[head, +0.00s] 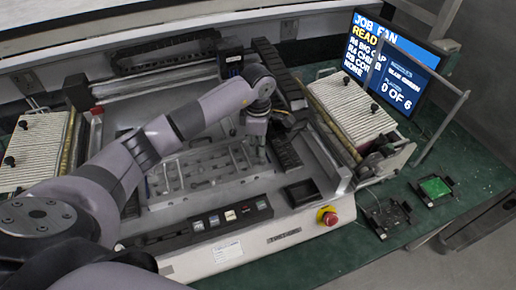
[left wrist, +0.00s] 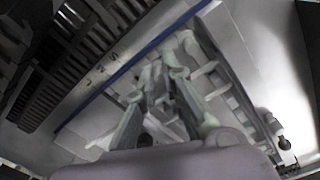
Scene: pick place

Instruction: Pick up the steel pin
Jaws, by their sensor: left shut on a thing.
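My left gripper (head: 259,152) reaches down over the right part of a grey metal fixture plate (head: 205,193) in the machine's bed. In the left wrist view its two dark fingers (left wrist: 165,78) come together at their tips. They are shut on a slim grey piece, the steel pin (left wrist: 157,76), which is blurred and mostly hidden between the tips. In the head view the pin cannot be made out behind the fingers. I cannot tell whether it is clear of the plate. My right gripper is not in view.
Black ribbed cable tracks (head: 275,105) run beside the plate. Ribbed white feeder blocks (head: 350,108) stand at both sides. A red stop button (head: 328,216) is at the front right. A monitor (head: 392,65) and a green circuit board (head: 434,187) are on the right; the green table there has free room.

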